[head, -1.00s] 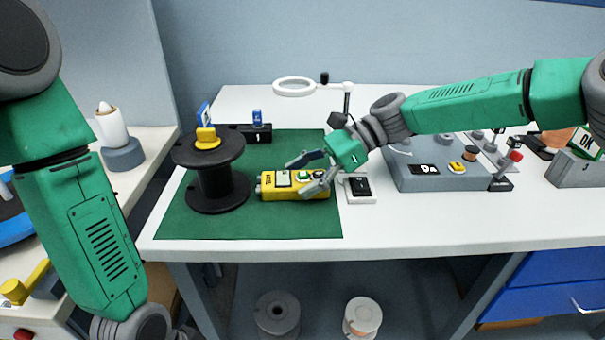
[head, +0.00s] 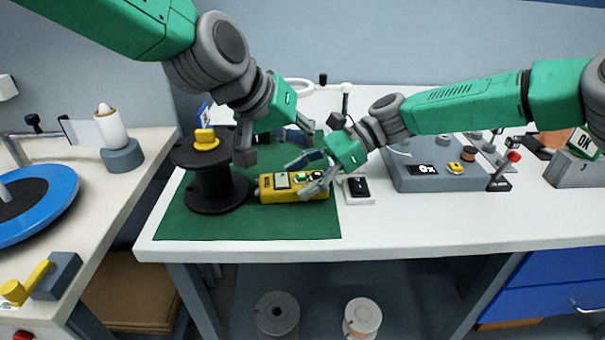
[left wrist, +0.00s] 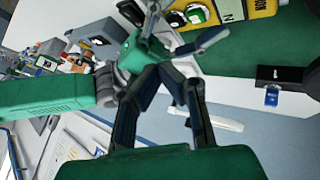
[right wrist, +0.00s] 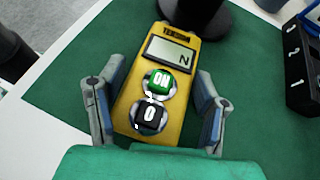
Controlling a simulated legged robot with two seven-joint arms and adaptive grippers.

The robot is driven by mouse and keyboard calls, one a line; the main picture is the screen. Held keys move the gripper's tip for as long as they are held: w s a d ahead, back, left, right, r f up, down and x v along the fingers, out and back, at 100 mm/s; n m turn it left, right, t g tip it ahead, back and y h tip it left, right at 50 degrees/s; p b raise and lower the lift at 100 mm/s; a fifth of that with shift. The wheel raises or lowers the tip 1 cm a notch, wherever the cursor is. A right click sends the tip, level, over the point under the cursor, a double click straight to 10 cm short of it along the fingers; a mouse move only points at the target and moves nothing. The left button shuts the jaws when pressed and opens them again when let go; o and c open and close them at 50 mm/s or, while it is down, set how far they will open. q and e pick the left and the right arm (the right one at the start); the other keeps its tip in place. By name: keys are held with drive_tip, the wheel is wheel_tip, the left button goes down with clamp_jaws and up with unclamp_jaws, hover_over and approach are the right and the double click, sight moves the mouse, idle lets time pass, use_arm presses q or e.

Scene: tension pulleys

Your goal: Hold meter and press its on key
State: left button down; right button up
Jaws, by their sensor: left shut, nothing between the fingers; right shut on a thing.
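The yellow meter (head: 268,190) lies on the green mat, beside the black spool. It has a small display, a green ON key (right wrist: 160,82) and a black O key (right wrist: 150,117), both clear in the right wrist view. My right gripper (head: 309,176) is shut on the meter, one finger along each side near the key end. My left gripper (head: 303,136) is shut and empty, behind and above the meter, near the right gripper. In the left wrist view, the meter (left wrist: 264,8) shows at the top edge and the left fingers come together.
A black spool (head: 217,190) with a yellow piece on top stands left of the meter. A black device on a white block (head: 359,188) lies right of the mat (head: 250,226). A grey panel (head: 430,180) stands farther right. The front of the mat is clear.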

sight(301, 175)
drive_tip(key=shift+f, duration=0.15)
use_arm(q)
drive_tip(key=w+r+n+t, duration=0.1)
drive_tip(key=w+r+n, duration=0.1)
drive_tip(key=r, duration=0.1)
drive_tip(key=shift+w+a, duration=0.1)
drive_tip(key=shift+w, duration=0.2)
drive_tip(key=shift+f, duration=0.1)
drive_tip(key=shift+f, duration=4.4)
drive_tip(key=shift+f, duration=0.15)
use_arm(e)
drive_tip(key=shift+f, duration=0.1)
use_arm(q)
drive_tip(key=shift+a+f, duration=0.1)
drive_tip(key=shift+f, duration=0.15)
drive_tip(key=shift+f, duration=0.4)
drive_tip(key=shift+r, duration=0.8)
